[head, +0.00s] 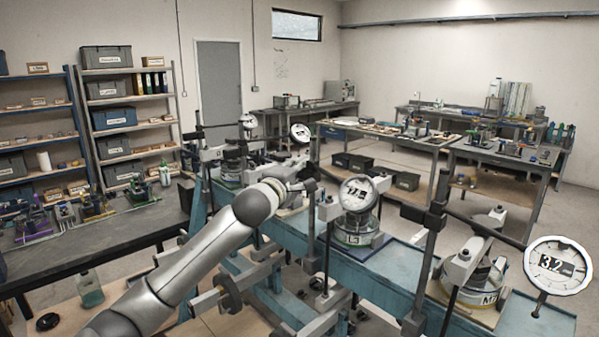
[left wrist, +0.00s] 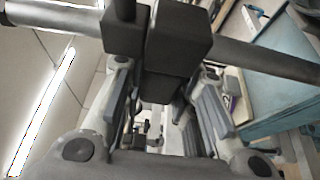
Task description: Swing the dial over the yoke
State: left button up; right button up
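Several white round dials stand on rods along the blue bench: a near one reading 3.2 (head: 558,265), one above the pot marked L3 (head: 358,194), and two farther back (head: 301,132) (head: 248,120). Pale grey clamp arms (head: 465,262) sit over the pots; I cannot tell which part is the yoke. My left gripper (head: 306,184) is at the bench's middle, left of the L3 dial, partly hidden by its own wrist. In the left wrist view its fingers (left wrist: 165,112) are apart, with a black block (left wrist: 175,45) on a dark bar between or before them; contact is unclear. My right gripper is not in view.
Dark upright posts (head: 432,225) and bars rise from the blue bench (head: 400,268) right of my left arm. A dark table (head: 110,235) with small fixtures stands at the left. Shelves and more workbenches (head: 510,152) line the back. Some floor is clear between benches.

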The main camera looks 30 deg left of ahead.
pick_arm(q)
grip_shut()
jog(key=shift+f, duration=0.1)
